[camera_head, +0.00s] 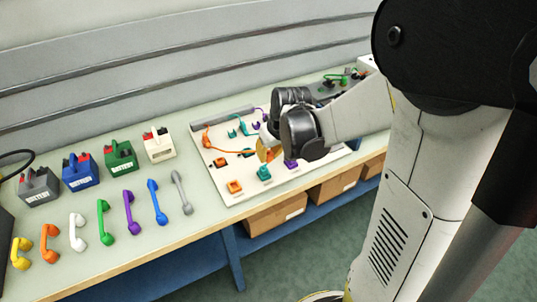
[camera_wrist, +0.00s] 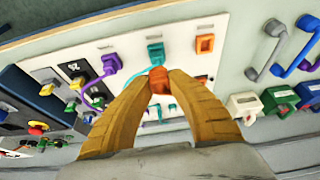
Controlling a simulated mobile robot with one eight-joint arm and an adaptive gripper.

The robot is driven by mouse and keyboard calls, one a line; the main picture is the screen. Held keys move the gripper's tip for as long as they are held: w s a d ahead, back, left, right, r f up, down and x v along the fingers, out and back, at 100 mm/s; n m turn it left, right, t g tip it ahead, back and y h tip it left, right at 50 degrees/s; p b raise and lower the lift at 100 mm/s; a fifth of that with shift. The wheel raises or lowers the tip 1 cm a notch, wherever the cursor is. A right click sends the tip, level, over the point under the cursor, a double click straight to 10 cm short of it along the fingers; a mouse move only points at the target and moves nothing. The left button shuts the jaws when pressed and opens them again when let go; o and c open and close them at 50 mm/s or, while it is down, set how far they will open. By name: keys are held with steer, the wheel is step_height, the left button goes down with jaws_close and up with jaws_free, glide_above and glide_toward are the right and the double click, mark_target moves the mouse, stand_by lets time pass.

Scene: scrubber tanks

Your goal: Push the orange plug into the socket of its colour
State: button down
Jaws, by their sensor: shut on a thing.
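My gripper (camera_wrist: 161,76) is shut on the orange plug (camera_wrist: 160,84), held between the tan fingertips in the wrist view. In the head view my gripper (camera_head: 264,151) is over the white board (camera_head: 213,181), and the plug is mostly hidden by it. An orange cable (camera_head: 206,134) arcs on the board's left side. The orange socket (camera_head: 235,187) is at the board's front left corner, apart from my gripper; it also shows in the wrist view (camera_wrist: 205,44), up and right of the plug. I cannot tell the plug's height above the board.
A teal piece (camera_head: 264,173) and a purple piece (camera_head: 291,164) stand along the board's front edge, close to my gripper. Several coloured handsets (camera_head: 104,222) and boxes (camera_head: 120,155) are on the table to the left. Table space between handsets and board is clear.

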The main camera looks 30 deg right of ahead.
steer(key=b, duration=0.2)
glide_above(219, 159)
steer(key=f, duration=0.1)
steer(key=shift+s, duration=0.45)
steer(key=shift+f+b, duration=2.75)
steer(key=shift+f, duration=1.25)
steer(key=shift+f+b, duration=0.75)
steer(key=shift+f, duration=0.2)
steer(key=c, duration=0.7)
jaws_free()
steer(key=shift+r, duration=0.1)
